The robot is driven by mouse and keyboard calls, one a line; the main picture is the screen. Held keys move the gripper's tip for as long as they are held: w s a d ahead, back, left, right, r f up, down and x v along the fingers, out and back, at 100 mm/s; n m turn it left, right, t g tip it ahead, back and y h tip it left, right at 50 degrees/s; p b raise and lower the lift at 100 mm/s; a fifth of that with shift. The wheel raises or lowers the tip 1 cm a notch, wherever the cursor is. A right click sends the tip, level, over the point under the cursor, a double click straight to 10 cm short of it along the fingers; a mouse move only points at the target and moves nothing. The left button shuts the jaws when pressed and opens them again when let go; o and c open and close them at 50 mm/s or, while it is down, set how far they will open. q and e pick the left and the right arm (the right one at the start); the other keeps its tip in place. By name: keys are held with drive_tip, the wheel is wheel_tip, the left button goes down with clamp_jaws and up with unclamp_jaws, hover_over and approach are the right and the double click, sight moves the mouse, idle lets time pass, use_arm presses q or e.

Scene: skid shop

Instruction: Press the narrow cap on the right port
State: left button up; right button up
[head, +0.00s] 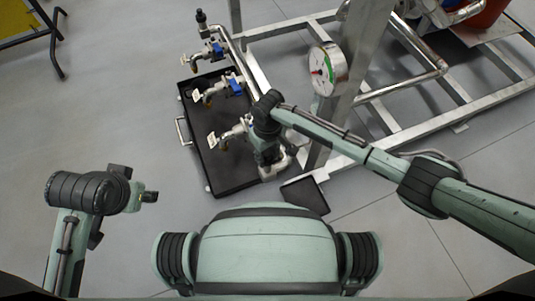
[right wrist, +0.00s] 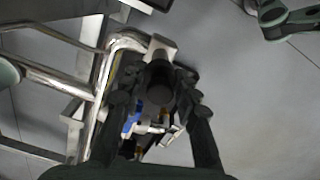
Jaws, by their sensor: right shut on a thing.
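The pipe manifold (head: 258,78) has several valves with blue parts and brass spouts along it. My right gripper (head: 271,156) is at its near end, over the pale pipe fitting (head: 277,168), and hides much of that port. In the right wrist view my right gripper (right wrist: 155,100) is shut on a dark round cap (right wrist: 160,85). A metal fitting (right wrist: 161,44) shows right beside the cap; I cannot tell whether the cap is seated. A black end piece (head: 201,18) sits upright on the far port. My left arm is at the left; its fingers are not clear.
A black drip tray (head: 229,178) with a handle lies under the valves. A small dark tray (head: 306,195) is on the floor to the right. A metal skid frame (head: 395,112) with a round gauge (head: 328,69) stands at right. A yellow-topped stand (head: 22,22) is far left.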

drive_tip(key=o, duration=0.9)
drive_tip(key=o, duration=0.5)
drive_tip(key=shift+c, duration=0.2)
wheel_tip(320, 180, up, 5)
drive_tip(key=p, duration=0.5)
drive_tip(key=shift+f, duration=0.1)
drive_tip(key=shift+r, duration=1.1)
